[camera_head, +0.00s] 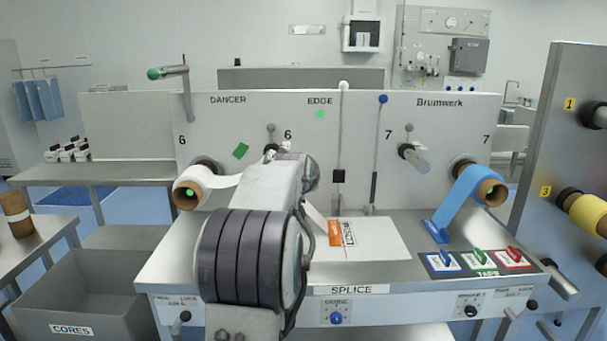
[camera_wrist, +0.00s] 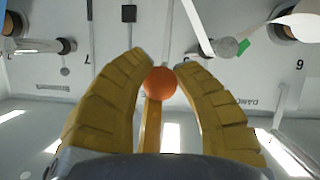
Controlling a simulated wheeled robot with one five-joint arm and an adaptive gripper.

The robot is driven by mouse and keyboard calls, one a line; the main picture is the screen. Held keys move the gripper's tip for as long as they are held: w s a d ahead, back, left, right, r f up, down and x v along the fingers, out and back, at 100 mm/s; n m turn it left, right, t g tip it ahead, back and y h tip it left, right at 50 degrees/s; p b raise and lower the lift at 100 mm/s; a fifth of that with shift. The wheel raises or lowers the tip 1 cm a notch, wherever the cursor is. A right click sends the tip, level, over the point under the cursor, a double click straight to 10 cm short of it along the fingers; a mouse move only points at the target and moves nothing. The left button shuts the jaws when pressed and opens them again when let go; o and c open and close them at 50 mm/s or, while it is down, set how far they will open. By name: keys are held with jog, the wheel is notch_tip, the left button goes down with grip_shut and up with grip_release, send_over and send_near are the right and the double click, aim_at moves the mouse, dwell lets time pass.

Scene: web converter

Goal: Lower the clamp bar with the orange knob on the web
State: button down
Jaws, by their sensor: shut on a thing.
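In the wrist view the round orange knob (camera_wrist: 160,83) sits between the tips of the two yellow fingers of my gripper (camera_wrist: 160,72), which are shut on it. A narrow yellow piece (camera_wrist: 151,127) shows below the knob; I cannot tell what it belongs to. The clamp bar is not clearly visible. In the head view my arm hides the gripper and knob. The white web (camera_head: 222,181) leaves the left roll (camera_head: 190,188), passes behind my arm and shows again near the splice table (camera_head: 380,240). It also shows as a white strip in the wrist view (camera_wrist: 196,27).
A blue web (camera_head: 464,200) hangs from the right roll (camera_head: 491,192). A grey cores bin (camera_head: 70,305) stands at the left.

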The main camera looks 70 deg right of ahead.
dwell(0.3)
jog(key=c, duration=0.9)
grip_release()
jog(key=v, duration=1.2)
jog(key=shift+s, duration=0.1)
